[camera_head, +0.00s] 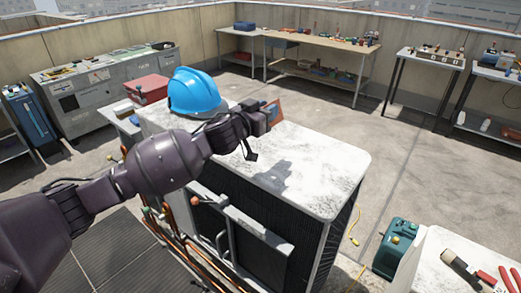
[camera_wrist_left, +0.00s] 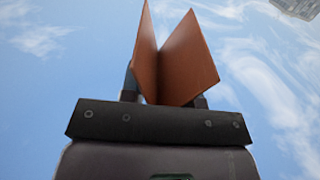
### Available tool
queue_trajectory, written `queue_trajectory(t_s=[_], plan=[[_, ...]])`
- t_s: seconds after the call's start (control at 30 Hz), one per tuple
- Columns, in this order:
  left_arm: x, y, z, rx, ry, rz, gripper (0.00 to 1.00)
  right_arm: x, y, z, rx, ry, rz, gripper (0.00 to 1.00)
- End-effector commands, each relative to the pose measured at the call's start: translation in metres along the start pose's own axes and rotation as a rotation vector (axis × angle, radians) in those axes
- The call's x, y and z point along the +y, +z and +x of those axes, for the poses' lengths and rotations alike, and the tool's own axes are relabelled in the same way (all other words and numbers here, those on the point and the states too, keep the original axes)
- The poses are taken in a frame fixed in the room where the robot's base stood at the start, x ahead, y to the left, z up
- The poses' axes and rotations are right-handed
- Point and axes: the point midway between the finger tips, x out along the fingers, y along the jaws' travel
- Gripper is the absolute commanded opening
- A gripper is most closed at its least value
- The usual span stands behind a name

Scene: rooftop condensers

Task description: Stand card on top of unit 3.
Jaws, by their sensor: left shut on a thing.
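A brown folded card (camera_head: 274,109), opened in a V, is in my left gripper (camera_head: 262,117). The left wrist view shows the card (camera_wrist_left: 178,62) between the two fingers, which are shut on it. In the head view the gripper and card are over the white, worn top of a condenser unit (camera_head: 325,160), with the arm's shadow on that top. The card is partly hidden by the gripper, and I cannot tell whether it touches the top. No unit number is readable. My right gripper is in neither view.
A blue hard hat (camera_head: 195,90) sits on the unit's top, left of my gripper. The top's right part is clear. Copper pipes (camera_head: 180,240) run along the front. A green machine (camera_head: 393,248) and a white surface with tools (camera_head: 445,265) are at lower right. Benches line the wall.

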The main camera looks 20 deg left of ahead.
Motion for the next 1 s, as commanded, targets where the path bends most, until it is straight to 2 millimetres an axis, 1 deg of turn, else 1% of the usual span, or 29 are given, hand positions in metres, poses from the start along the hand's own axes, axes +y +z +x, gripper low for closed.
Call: queue_trajectory(t_s=[0.03,0.2,0.3,0.4,0.5,0.67,0.9,1.0], plan=[[0.000,0.013,0.000,-0.003,0.000,-0.003,0.07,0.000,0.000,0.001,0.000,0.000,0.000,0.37],[0.000,0.050,0.000,-0.002,-0.001,-0.002,0.07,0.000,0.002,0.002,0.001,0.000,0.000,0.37],[0.000,0.071,0.000,-0.002,-0.001,-0.002,0.07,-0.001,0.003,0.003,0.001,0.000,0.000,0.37],[0.000,0.088,0.000,-0.001,-0.001,-0.001,0.07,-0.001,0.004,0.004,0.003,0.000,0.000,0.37],[0.000,0.099,0.000,0.000,0.000,-0.001,0.07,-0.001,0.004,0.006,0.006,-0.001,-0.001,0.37],[0.000,0.107,0.000,0.002,0.000,0.000,0.07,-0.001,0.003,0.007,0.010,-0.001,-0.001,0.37],[0.000,0.140,0.000,0.000,-0.001,-0.002,0.07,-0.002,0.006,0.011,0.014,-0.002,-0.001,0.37],[0.000,0.146,0.000,0.001,0.000,0.000,0.07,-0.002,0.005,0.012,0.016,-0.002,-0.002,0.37]])
